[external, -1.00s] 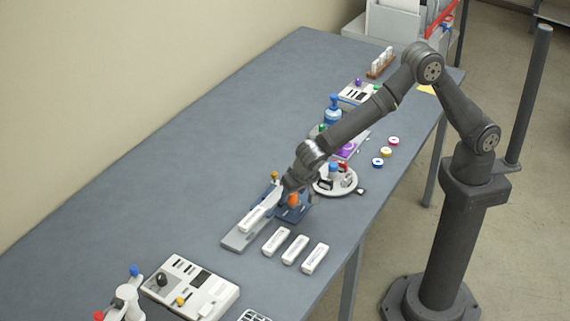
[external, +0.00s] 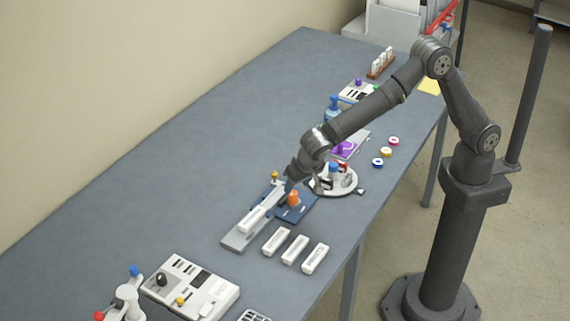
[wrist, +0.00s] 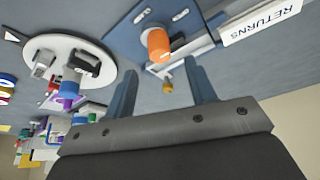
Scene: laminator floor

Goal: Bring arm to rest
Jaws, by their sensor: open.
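My gripper (external: 290,176) is open and empty, a little above the far end of the grey tray (external: 236,242) with its white bar (external: 258,216). In the wrist view its two blue-grey fingers (wrist: 160,68) stand apart with nothing between them. A blue plate (external: 298,212) with an orange cylinder (external: 293,198) lies close beside the tray; the cylinder also shows in the wrist view (wrist: 158,44). The wrist view shows a white label reading RETURNS (wrist: 262,22). My arm is bent and reaches out over the table.
A round white stand (external: 345,184) is just right of the gripper. Three white blocks (external: 295,249) lie in front of the tray. A white panel device (external: 190,286) sits at the near end. The table's left side (external: 170,170) is clear.

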